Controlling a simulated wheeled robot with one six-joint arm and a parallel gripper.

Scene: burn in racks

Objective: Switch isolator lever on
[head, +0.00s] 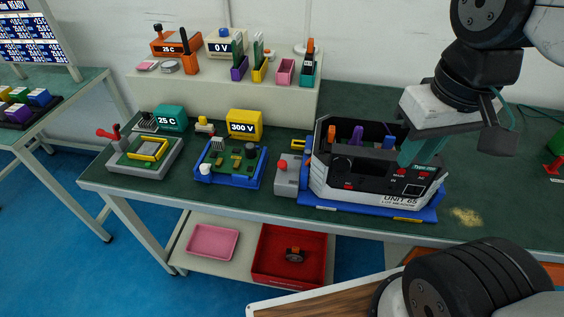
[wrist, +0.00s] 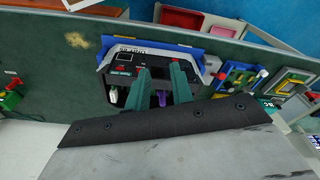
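Which thing is the isolator lever is not certain. One candidate is the red lever (head: 108,133) on a grey fixture with a yellow handle, at the left end of the bench. Another red handle on a green base (head: 554,167) is cut off at the right edge; a red-topped green thing (wrist: 12,90) shows at the left edge in the wrist view. My gripper (head: 412,158) is over the right part of the black and grey unit marked UNIT 65 (head: 385,185). In the wrist view its green fingers (wrist: 160,70) are apart, with nothing gripped between them.
A grey box with a red button (head: 288,175) stands left of the unit. A blue circuit-board fixture (head: 230,165) and yellow 300 V box (head: 244,123) are farther left. A raised shelf (head: 220,95) holds instruments behind. The bench right of the unit (head: 490,190) is largely clear.

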